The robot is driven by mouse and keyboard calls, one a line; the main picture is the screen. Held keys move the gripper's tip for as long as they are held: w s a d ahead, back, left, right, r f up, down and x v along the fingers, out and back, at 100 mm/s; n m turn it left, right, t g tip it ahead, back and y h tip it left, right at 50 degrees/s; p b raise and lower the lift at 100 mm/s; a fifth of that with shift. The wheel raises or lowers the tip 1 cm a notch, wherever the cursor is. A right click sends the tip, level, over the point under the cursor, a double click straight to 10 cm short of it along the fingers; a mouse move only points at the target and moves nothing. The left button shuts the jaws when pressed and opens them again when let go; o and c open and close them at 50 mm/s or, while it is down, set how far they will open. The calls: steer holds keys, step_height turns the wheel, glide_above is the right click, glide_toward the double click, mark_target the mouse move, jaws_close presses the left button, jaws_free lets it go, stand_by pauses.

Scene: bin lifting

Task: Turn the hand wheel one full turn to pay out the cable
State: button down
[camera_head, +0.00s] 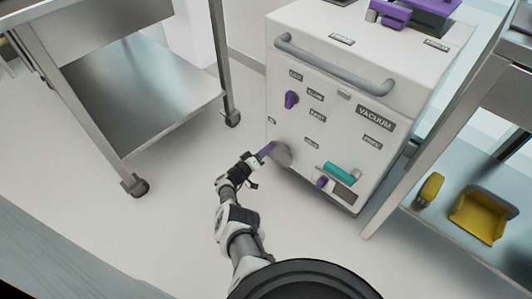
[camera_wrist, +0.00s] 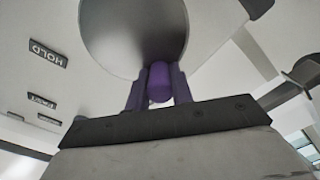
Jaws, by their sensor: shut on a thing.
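The hand wheel (camera_head: 283,154) is a grey metal disc low on the front of the white machine (camera_head: 300,110). It fills the top middle of the wrist view (camera_wrist: 135,30). A purple handle (camera_wrist: 160,82) stands out near the wheel's lower edge in the wrist view. My gripper (camera_wrist: 158,92) is shut on this handle, with one finger on each side of it. In the head view my gripper (camera_head: 262,154) meets the wheel at its left side. No cable can be made out in either view.
The machine carries a grey bar handle (camera_head: 335,72), a purple knob (camera_head: 291,99) and a teal handle (camera_head: 342,172). A steel table on casters (camera_head: 140,85) stands to the left. A shelf with yellow items (camera_head: 480,215) stands to the right. The floor between is clear.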

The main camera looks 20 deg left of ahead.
steer(key=f+n, duration=0.1)
steer(key=f+n+b, duration=0.1)
steer(key=n, duration=0.1)
steer(key=shift+a+n, duration=0.15)
steer(key=shift+n, duration=0.15)
steer(key=shift+f+n+b, duration=0.3)
steer(key=shift+n+b, duration=0.1)
steer(key=shift+n, duration=0.5)
steer(key=shift+f+n+b, duration=0.3)
steer(key=shift+n+b, duration=0.05)
steer(key=shift+n, duration=0.55)
steer(key=shift+d, duration=0.2)
steer(key=c, duration=1.2)
jaws_free()
steer(key=p+v, duration=0.4)
steer(key=v, duration=1)
steer(key=shift+p, duration=0.3)
